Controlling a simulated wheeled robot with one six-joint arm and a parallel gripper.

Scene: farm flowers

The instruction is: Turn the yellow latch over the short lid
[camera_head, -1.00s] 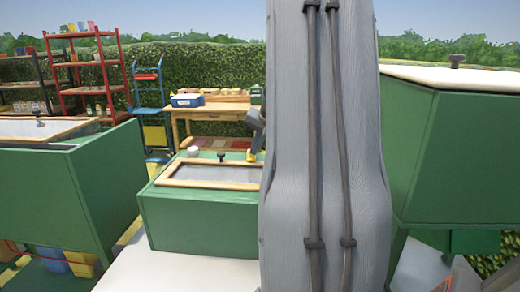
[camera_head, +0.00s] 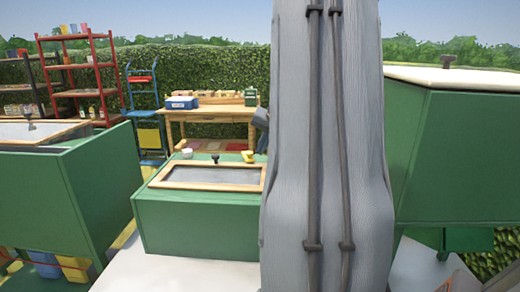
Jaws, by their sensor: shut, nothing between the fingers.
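The low green box in the middle has a lid (camera_head: 207,176) with a light wooden frame, a grey panel and a dark knob (camera_head: 215,159). I take this as the short lid; it looks closed. A small yellow piece (camera_head: 248,156), seemingly the yellow latch, stands at the lid's back right corner. It is too small to tell which way it is turned or whether it overlaps the lid. My gripper's fingers are hidden behind my large grey arm link; only a bit of a grey arm part shows at that link's left edge, above and right of the yellow piece.
A small white round thing (camera_head: 187,153) sits behind the lid's back left. Larger green boxes stand at left (camera_head: 100,165) and right (camera_head: 460,160). A wooden table (camera_head: 210,117) stands behind. My arm link hides the middle right.

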